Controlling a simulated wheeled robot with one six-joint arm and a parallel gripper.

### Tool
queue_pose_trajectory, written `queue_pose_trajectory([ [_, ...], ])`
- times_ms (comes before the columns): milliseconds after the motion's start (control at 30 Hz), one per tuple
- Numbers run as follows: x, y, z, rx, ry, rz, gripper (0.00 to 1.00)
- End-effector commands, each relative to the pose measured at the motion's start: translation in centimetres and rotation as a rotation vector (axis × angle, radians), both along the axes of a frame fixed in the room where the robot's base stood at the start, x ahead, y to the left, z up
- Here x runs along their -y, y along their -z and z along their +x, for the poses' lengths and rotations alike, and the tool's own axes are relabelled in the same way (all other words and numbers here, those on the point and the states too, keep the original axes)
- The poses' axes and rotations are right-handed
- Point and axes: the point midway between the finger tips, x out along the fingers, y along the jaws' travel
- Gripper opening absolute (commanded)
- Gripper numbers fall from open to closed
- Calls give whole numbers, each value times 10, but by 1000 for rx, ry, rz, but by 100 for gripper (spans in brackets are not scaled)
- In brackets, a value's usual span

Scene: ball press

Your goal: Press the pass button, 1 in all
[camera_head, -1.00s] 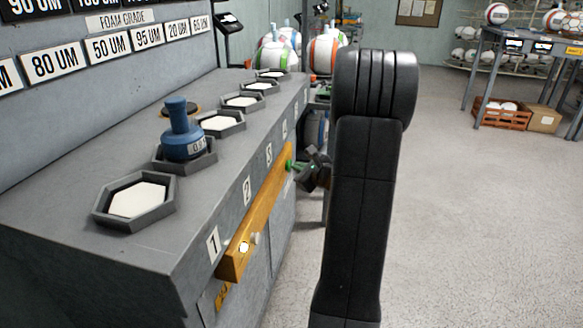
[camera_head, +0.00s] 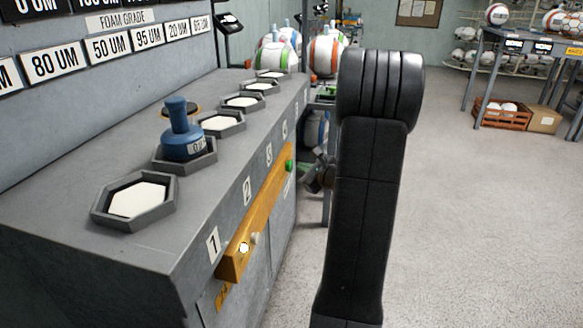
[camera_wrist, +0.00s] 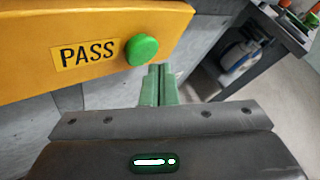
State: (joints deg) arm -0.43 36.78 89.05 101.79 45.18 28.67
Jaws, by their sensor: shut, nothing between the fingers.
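The green pass button (camera_wrist: 141,50) sits beside the PASS label (camera_wrist: 87,53) on a yellow panel (camera_wrist: 30,84) in the wrist view. In the head view the green button (camera_head: 289,165) is at the far end of the yellow strip (camera_head: 262,213) on the bench front. My gripper (camera_wrist: 158,72) is shut and empty, its green fingertips just below and right of the button in the wrist view. In the head view my gripper is mostly hidden behind my arm, with a visible gap between its dark part and the button.
The grey bench (camera_head: 130,262) carries hexagonal trays and a blue handled weight (camera_head: 181,135) in the second one. Two pale round knobs are on the near end of the strip. A table (camera_head: 530,45) with balls stands at the back right.

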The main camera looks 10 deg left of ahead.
Motion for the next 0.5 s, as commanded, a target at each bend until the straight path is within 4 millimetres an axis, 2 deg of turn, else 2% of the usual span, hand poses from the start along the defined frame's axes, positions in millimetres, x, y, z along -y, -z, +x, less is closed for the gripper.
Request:
queue_pose_trajectory([
  [233, 4, 0, 0, 0, 1, -1, 0],
  [500, 31, 0, 1, 1, 2, 0, 0],
])
